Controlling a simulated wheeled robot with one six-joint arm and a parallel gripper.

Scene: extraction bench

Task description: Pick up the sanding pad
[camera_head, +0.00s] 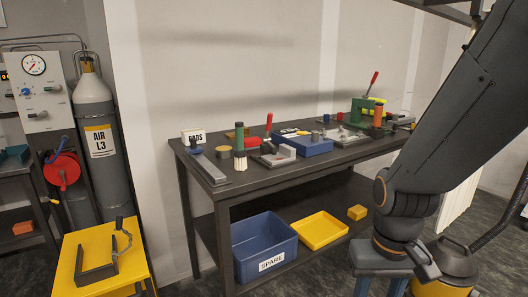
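I cannot single out the sanding pad with certainty. A card marked PADS (194,137) stands at the left back of the dark workbench (290,173). Near it are a small tan round piece (223,152) and an orange-brown block (236,134), both too small to identify. My gripper (381,290) hangs at the bottom, right of centre, in front of the bench and below its top. Its two fingers stand apart with a gap between them. The fingertips are cut off by the picture's lower edge.
The shelf below holds a blue SPARE bin (264,242) and yellow tray (320,230). A yellow stand (98,250) is at left.

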